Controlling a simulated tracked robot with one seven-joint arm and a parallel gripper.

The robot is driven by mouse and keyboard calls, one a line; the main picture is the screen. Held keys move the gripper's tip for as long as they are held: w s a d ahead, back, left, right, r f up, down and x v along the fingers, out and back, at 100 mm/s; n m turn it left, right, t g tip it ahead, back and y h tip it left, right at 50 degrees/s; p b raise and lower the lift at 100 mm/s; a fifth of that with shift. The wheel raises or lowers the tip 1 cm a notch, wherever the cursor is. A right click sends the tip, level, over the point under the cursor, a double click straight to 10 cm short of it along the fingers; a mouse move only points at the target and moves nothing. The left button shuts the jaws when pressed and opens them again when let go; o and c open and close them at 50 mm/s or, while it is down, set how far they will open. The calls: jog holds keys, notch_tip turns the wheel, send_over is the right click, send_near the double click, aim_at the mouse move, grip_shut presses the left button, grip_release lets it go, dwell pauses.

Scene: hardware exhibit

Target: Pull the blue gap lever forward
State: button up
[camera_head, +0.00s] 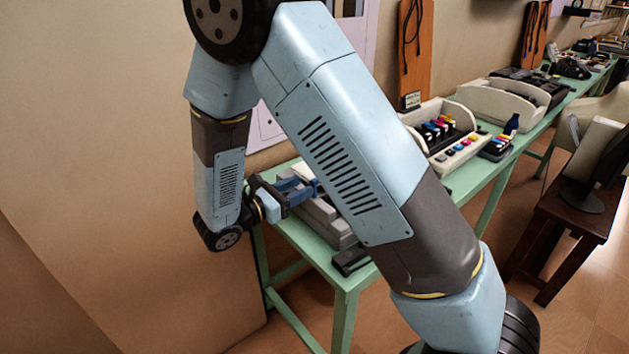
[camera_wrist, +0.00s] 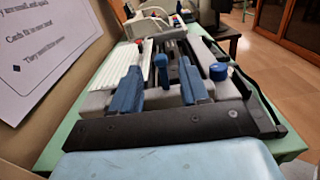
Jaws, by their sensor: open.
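The blue gap lever (camera_wrist: 162,71) appears to be the short upright blue piece with a rounded top on the grey machine. My gripper (camera_wrist: 161,66) is open, with its two blue fingers on the left and right of this lever in the wrist view. I cannot tell whether either finger touches it. In the head view my gripper (camera_head: 312,187) is over the grey machine (camera_head: 330,222) at the near end of the green table, partly behind my arm. The lever cannot be made out there.
A round blue knob (camera_wrist: 218,72) stands right of my fingers. A white keyboard-like strip (camera_wrist: 146,58) lies to the left. The green table (camera_head: 475,192) carries a cream printer (camera_head: 437,108) with coloured cartridges. A wall is close on the left. A dark wooden stool (camera_head: 570,210) stands right.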

aim_at(311, 182)
jog(key=x, duration=0.5)
jog(key=shift+w+d, duration=0.2)
jog(key=shift+d, duration=0.1)
jog(key=shift+c, duration=0.4)
grip_shut()
